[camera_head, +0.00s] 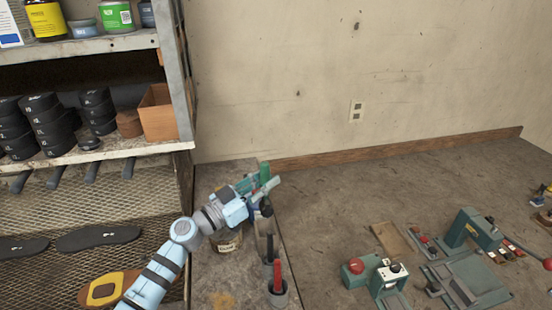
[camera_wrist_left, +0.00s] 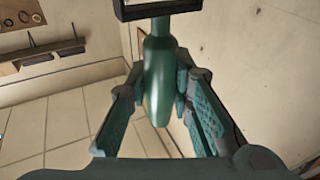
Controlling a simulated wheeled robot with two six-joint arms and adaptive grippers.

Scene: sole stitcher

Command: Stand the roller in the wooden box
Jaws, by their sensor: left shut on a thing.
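My left gripper (camera_head: 258,188) is shut on the green handle of the roller (camera_wrist_left: 157,75) and holds it up over the narrow bench. A dark frame crosses the top of the handle in the left wrist view. In the head view the roller's green part (camera_head: 265,172) shows just past the fingers; the rest is hidden. A brown open box (camera_head: 158,115) sits on the shelf at left. My right gripper is out of view.
Cups with a red-handled tool (camera_head: 278,278) and a dark-handled tool stand at the bench's front, and a jar (camera_head: 228,242) is under my arm. The shelf (camera_head: 110,150) with black rolls is at left.

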